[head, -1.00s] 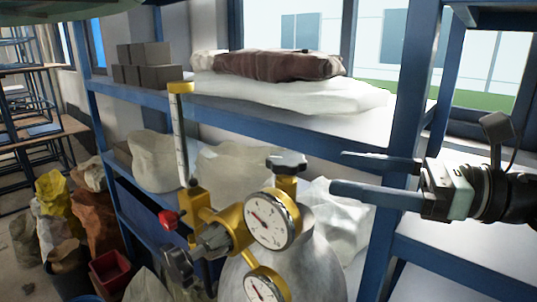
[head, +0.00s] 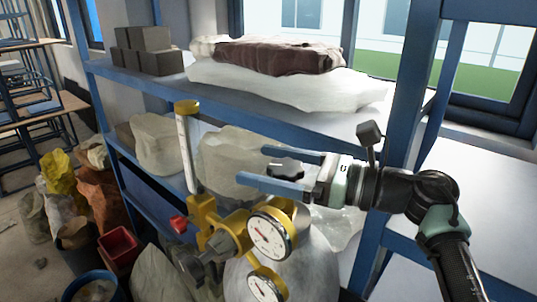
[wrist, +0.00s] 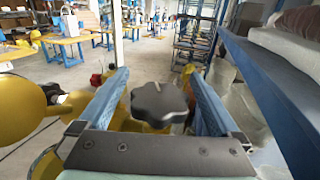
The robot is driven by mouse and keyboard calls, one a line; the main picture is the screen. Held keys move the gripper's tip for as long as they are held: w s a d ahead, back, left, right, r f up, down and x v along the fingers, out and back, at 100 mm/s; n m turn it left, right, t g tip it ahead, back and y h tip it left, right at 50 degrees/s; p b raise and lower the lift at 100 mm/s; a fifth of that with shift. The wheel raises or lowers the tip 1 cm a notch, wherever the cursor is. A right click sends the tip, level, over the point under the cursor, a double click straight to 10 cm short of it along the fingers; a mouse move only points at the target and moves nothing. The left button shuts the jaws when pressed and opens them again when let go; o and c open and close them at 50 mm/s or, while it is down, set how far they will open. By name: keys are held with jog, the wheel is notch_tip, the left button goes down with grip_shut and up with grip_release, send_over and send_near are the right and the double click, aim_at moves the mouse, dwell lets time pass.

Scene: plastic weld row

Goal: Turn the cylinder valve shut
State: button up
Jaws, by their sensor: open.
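The cylinder valve's dark lobed handwheel (wrist: 160,102) sits between the two open blue fingers of my gripper (wrist: 160,90) in the wrist view. In the head view the handwheel (head: 286,168) shows between the fingers of my gripper (head: 266,168), partly behind the near finger. I cannot tell whether either finger touches it. The grey gas cylinder (head: 310,265) stands below, with a brass regulator (head: 222,225) and two round gauges, the upper gauge (head: 270,233) and the lower gauge (head: 265,286), on its left. The valve stem is mostly hidden.
Blue shelving (head: 140,95) stands behind, with white sacks (head: 285,90) and grey boxes (head: 145,52) on it. A clear flow tube (head: 186,150) rises from the regulator. A red bin (head: 120,246) and several sacks stand at the left.

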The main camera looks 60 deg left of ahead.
jog(key=c, duration=1.4)
jog(key=shift+o, duration=0.2)
jog(key=shift+f+t+b, duration=0.1)
jog(key=shift+t+b, duration=0.2)
jog(key=shift+b, duration=0.25)
